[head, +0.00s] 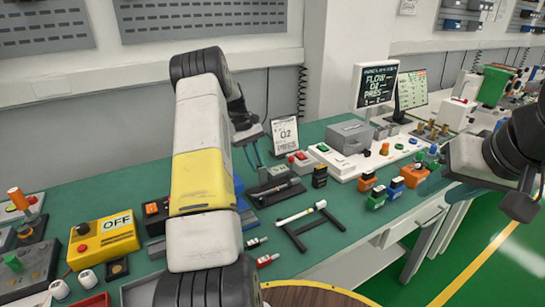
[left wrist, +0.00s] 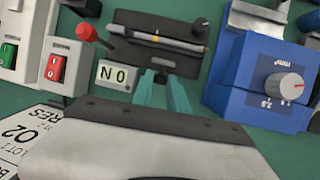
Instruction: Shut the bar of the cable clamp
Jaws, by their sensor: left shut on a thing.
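The cable clamp appears to be the dark device (left wrist: 165,58) in the left wrist view, with a thin dark rod with a yellow band lying along it. It also shows in the head view (head: 277,192). A lever with a red ball (left wrist: 87,32) sticks out at its left. My left gripper (left wrist: 162,76) has its teal fingers close together at the near edge of the clamp, on a small part I take for its bar; the contact is partly hidden. My right gripper (head: 432,184) is at the right, away from the clamp; its finger gap is unclear.
A blue box with a dial (left wrist: 262,95) stands close on the right. An O2 sign (head: 285,135) is behind. A white rod on a black stand (head: 302,216) lies in front.

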